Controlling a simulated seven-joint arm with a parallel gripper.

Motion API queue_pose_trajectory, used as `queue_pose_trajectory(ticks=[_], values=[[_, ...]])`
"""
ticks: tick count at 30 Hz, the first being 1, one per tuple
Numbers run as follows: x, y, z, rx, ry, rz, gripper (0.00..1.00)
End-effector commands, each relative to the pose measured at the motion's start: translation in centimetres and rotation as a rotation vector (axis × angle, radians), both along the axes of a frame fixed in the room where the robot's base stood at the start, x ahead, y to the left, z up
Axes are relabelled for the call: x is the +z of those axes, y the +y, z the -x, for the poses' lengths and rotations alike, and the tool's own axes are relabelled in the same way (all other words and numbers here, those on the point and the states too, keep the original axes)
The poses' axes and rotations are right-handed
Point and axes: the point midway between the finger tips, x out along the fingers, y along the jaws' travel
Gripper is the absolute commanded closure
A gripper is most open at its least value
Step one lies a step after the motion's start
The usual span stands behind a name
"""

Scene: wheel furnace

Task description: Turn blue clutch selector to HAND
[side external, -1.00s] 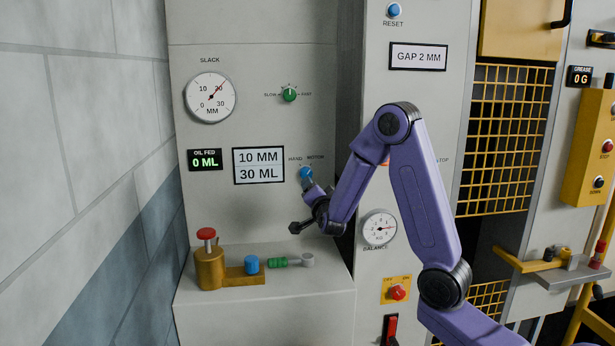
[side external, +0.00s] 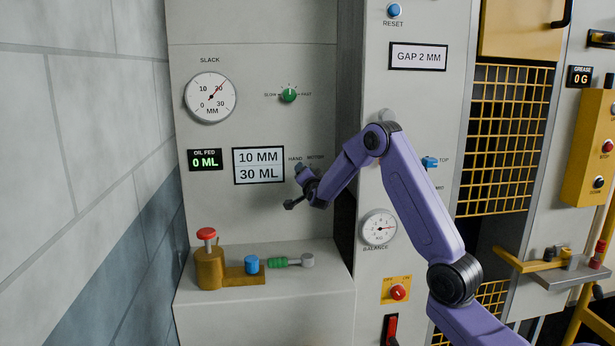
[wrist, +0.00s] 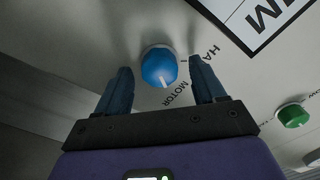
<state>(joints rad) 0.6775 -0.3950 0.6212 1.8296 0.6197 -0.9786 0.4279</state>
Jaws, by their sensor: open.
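The blue clutch selector (wrist: 158,65) is a round knob on the grey panel, seen in the wrist view. Its white pointer line aims toward the MOTOR label (wrist: 175,93); the HAND label, partly covered by a finger, lies to the right. My gripper (wrist: 160,67) is open, with one finger on each side of the knob and visible gaps between. In the side external view my gripper (side external: 301,171) is at the panel just below the HAND and MOTOR labels and hides the knob.
A green SLOW/FAST knob (side external: 288,95) is above the selector, and a 10 MM / 30 ML sign (side external: 259,165) is to its left. Below, a ledge (side external: 265,305) holds a brass oiler (side external: 209,268) with a red cap. A balance dial (side external: 380,229) is at lower right.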

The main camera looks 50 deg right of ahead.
Motion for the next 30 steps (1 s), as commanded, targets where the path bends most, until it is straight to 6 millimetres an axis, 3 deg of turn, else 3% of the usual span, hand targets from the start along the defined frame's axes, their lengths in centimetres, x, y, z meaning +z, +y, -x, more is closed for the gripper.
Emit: queue_pose_trajectory(ticks=[12,13,18,30], values=[[0.01,-0.54,-0.46,0.000,0.000,0.000,0.31],[0.01,-0.54,-0.46,0.000,0.000,0.000,0.34],[0.01,-0.52,-0.45,0.000,0.000,0.000,0.86],[-0.02,-0.53,-0.44,-0.001,0.042,0.040,0.86]])
